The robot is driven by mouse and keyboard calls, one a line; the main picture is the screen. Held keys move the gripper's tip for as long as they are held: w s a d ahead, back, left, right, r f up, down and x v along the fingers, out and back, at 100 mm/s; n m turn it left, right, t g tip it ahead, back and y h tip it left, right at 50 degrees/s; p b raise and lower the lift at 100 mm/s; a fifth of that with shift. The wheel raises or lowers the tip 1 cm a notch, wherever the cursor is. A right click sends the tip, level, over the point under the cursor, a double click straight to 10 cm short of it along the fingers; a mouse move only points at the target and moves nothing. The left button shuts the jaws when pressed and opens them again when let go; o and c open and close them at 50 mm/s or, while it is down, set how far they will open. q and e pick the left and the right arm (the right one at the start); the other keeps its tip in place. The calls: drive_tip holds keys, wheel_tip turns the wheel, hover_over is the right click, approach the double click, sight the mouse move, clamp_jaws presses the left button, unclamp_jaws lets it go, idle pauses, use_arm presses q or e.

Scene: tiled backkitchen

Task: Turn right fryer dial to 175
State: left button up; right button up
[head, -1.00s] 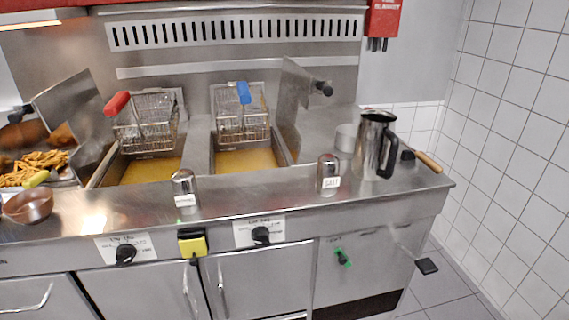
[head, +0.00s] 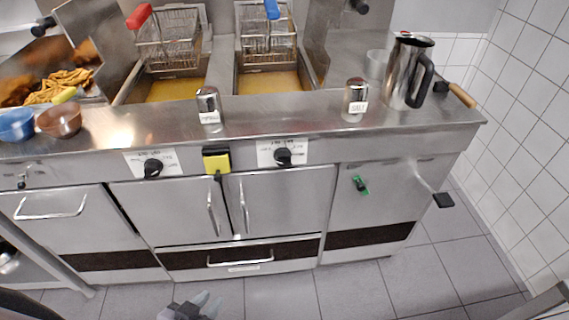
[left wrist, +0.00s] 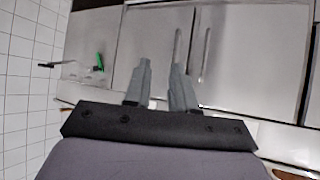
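The right fryer dial (head: 283,157) is a black knob on a white label with printed markings on the steel front panel, below the right fryer basket. The markings are too small to read. A similar left dial (head: 153,168) sits on its own label. My left gripper (head: 192,308) shows at the bottom edge of the head view, low in front of the cabinets and well apart from the dial. In the left wrist view its two grey fingers (left wrist: 161,68) are apart with nothing between them. The dial does not show clearly there. My right gripper is not in view.
A yellow-and-black box (head: 216,162) sits between the dials. A green-handled valve (head: 360,185) and a protruding lever with a black pad (head: 443,200) are to the right. Shakers and a steel jug (head: 408,72) stand on the counter. The floor in front is clear.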

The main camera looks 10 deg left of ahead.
use_arm(q)
drive_tip(key=o, duration=0.8)
drive_tip(key=w+b, duration=0.1)
drive_tip(key=w+d+f+b, duration=0.1)
drive_tip(key=shift+w+d+f, duration=0.2)
drive_tip(key=shift+w+d, duration=0.1)
drive_tip(key=t+y+b, duration=0.7)
drive_tip(key=b, duration=2)
approach(284, 164)
drive_tip(key=w, duration=0.1)
drive_tip(key=shift+b+x, duration=0.7)
drive_tip(key=shift+x, duration=3.05)
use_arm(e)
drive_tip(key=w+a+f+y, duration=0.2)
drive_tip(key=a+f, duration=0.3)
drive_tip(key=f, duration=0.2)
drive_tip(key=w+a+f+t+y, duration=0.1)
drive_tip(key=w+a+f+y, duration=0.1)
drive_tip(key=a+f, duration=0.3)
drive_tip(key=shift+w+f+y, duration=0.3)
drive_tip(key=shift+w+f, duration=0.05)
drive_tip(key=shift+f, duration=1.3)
use_arm(q)
drive_tip(key=shift+a, duration=0.15)
drive_tip(key=shift+c, duration=0.4)
drive_tip(key=c, duration=1)
